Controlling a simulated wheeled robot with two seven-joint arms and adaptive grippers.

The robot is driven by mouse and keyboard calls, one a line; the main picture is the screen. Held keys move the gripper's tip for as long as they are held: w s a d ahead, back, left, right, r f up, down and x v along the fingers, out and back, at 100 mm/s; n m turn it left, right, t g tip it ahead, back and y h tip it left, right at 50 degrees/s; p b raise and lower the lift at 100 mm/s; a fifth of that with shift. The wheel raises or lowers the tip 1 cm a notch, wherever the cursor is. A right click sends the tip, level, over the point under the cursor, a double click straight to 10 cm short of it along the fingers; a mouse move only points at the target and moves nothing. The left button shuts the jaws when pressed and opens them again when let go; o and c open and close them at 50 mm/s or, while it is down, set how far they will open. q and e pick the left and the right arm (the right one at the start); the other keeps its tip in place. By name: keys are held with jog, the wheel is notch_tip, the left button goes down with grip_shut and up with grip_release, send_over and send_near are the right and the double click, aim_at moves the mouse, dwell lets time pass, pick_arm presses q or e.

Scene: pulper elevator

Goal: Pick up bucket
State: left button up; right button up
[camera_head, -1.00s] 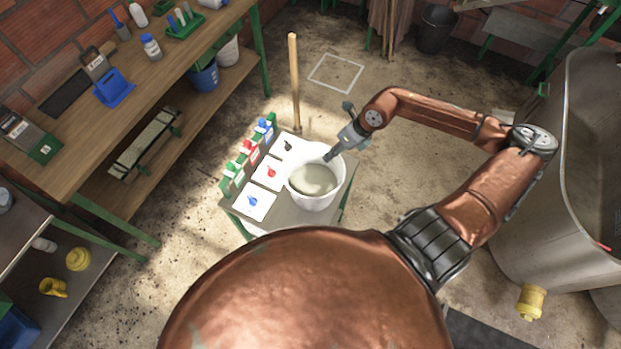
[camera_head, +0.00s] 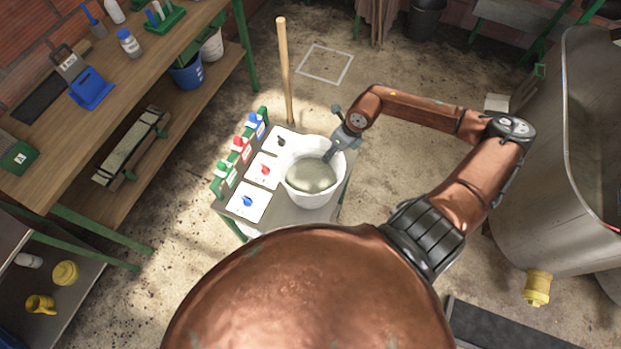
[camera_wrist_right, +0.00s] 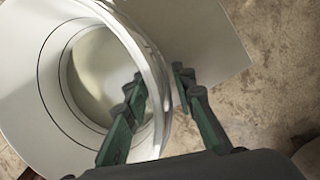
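The white bucket (camera_head: 296,196) stands upright on a small table with greyish contents inside. My right gripper (camera_head: 332,152) is at the bucket's far right rim, pointing down. In the right wrist view the bucket (camera_wrist_right: 28,110) fills the left side. There my right gripper (camera_wrist_right: 158,84) straddles the rim, one green finger inside and one outside. A gap shows between the fingers, so it looks open around the rim; whether either finger touches the wall is unclear. My left gripper is not in view.
A workbench (camera_head: 130,90) is at left and a large metal tank (camera_head: 545,200) at right. Floor between is clear.

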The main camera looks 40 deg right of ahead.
jog(key=shift+x, duration=1.8)
jog(key=shift+s, duration=0.1)
jog(key=shift+c, duration=0.7)
grip_shut()
jog(key=shift+a+r, duration=0.1)
jog(key=shift+r, duration=0.05)
